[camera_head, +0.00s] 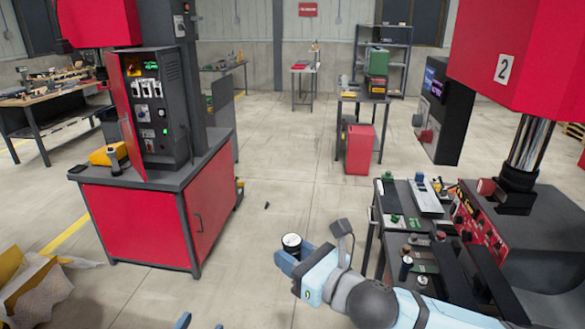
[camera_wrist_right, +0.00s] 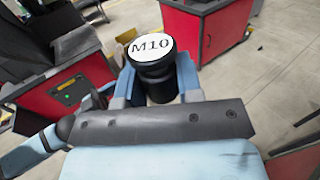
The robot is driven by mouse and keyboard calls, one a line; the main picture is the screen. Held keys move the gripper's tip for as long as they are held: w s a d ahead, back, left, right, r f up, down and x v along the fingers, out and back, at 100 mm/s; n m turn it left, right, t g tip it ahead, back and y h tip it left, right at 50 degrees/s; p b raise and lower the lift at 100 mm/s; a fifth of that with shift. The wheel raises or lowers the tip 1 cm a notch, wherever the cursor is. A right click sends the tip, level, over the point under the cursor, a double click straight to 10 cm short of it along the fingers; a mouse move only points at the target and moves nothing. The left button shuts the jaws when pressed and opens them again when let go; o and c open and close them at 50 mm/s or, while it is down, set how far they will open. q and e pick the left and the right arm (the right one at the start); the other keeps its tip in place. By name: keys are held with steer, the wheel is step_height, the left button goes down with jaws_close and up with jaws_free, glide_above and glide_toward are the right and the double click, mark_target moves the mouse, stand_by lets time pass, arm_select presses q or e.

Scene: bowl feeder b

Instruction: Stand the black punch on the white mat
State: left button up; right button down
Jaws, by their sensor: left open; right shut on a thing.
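My right gripper (camera_head: 288,257) is shut on a black punch (camera_wrist_right: 155,75), a cylinder with a white top marked M10. In the head view the punch (camera_head: 292,245) is held in the air above the floor, left of the right-hand bench, with its white top facing up. My left gripper (camera_head: 201,323) shows only as two blue fingertips at the bottom edge; they are apart, with nothing seen between them. I cannot pick out the white mat for certain; a pale plate (camera_head: 425,198) lies on the right-hand bench.
The dark bench (camera_head: 395,225) at right holds several small parts beside a red press. A red cabinet (camera_head: 135,225) at left carries a control box, a yellow item (camera_head: 103,155) and a dark cylinder (camera_head: 117,160). Open floor lies between. A cardboard box (camera_head: 30,285) is at lower left.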

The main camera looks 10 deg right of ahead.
arm_select(q)
steer(key=w+d+r+m+g+h, duration=0.25)
steer(key=d+r+m+h, duration=0.2)
steer(key=r, duration=0.25)
steer(key=w+d+r+m+g+h, duration=0.1)
steer(key=w+d+r+m+h, duration=0.25)
steer(key=r+h, duration=0.3)
step_height(320, 180, up, 22)
steer(key=f+m+g+y, duration=0.1)
steer(key=m+g+y, duration=1.7)
steer(key=m, duration=0.5)
glide_above(293, 240)
steer(key=w, duration=0.2)
steer(key=t+y, duration=0.1)
steer(key=t, duration=0.1)
steer(key=shift+g+y, duration=0.25)
steer(key=shift+y, duration=0.05)
steer(key=f, duration=0.3)
steer(key=s+f, duration=0.1)
steer(key=f, duration=0.7)
steer(key=shift+s+f, duration=0.1)
steer(key=shift+s, duration=0.3)
